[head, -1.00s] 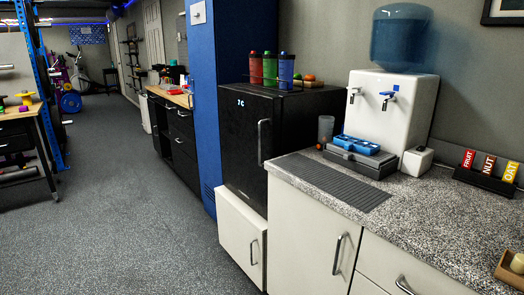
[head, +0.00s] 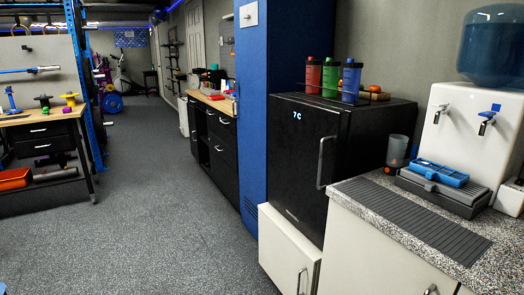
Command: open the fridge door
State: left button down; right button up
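The black fridge (head: 296,160) stands on a white cabinet, between the blue locker and the granite counter. Its door is shut and faces left toward the open floor, with a "7 C" display near its top. The fridge's silver vertical handle (head: 321,162) is on the right side of the door, close to the counter's end. Neither of my grippers shows in the head view.
Red, green and blue bottles (head: 331,79) stand on the fridge top. A blue locker (head: 268,85) adjoins the fridge. Grey floor (head: 165,220) at left is clear.

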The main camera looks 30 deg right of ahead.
aim_at(307, 139)
jog(key=u, duration=0.05)
jog(key=i, duration=0.9)
jog(key=z, duration=0.35)
